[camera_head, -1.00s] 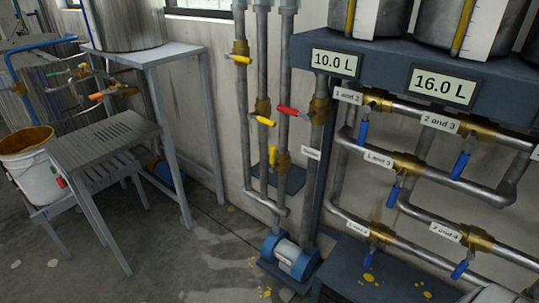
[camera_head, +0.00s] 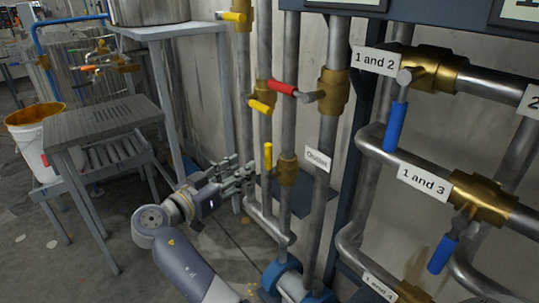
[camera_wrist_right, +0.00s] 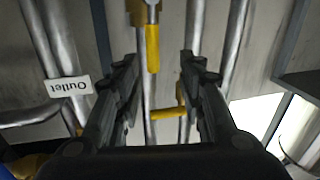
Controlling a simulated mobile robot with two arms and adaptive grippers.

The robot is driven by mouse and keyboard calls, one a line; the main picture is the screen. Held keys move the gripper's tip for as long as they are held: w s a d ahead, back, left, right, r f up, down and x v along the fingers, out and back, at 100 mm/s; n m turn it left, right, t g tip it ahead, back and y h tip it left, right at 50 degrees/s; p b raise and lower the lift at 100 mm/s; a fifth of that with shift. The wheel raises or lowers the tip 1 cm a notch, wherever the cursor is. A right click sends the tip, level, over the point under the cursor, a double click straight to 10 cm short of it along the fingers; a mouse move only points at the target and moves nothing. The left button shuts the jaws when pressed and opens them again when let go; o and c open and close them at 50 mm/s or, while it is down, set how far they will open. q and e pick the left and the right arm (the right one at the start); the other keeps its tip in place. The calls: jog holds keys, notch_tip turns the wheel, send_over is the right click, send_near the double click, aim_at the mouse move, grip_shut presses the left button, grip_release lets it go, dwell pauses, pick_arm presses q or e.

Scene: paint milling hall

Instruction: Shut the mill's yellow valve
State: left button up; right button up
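Several yellow-handled valves sit on the upright pipes; no label in view says which is the mill's. The lowest yellow handle (camera_head: 268,157) stands upright along its pipe; in the upside-down right wrist view this handle (camera_wrist_right: 152,48) lies ahead, between the finger lines. The middle yellow handle (camera_head: 261,107) lies crosswise, slightly tilted, and also shows in the wrist view (camera_wrist_right: 168,112). The top yellow handle (camera_head: 233,17) lies crosswise. My right gripper (camera_head: 245,178) is open and empty, just left of the lowest handle, with no clear contact. My left gripper is out of view.
A red handle (camera_head: 282,87) is close above the middle yellow one. An "Outlet" label (camera_head: 318,158) marks the pipe to the right. Blue-handled valves (camera_head: 395,126) are further right. A grey bench (camera_head: 100,118) and a white bucket (camera_head: 32,140) stand left.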

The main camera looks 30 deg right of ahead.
aim_at(268, 166)
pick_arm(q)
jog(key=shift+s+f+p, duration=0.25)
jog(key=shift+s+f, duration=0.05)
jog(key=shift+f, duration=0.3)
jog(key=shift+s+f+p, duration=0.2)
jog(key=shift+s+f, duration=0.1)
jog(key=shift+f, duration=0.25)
pick_arm(e)
jog(key=shift+m+g, duration=0.3)
jog(key=shift+m, duration=0.3)
jog(key=x, duration=0.3)
jog(key=r+x, duration=0.1)
jog(key=x, duration=0.3)
jog(key=r+x, duration=0.1)
jog(key=x, duration=0.2)
jog(key=shift+s+d+f, duration=0.1)
jog(key=shift+s+d, duration=0.2)
jog(key=shift+c, duration=0.6)
grip_shut()
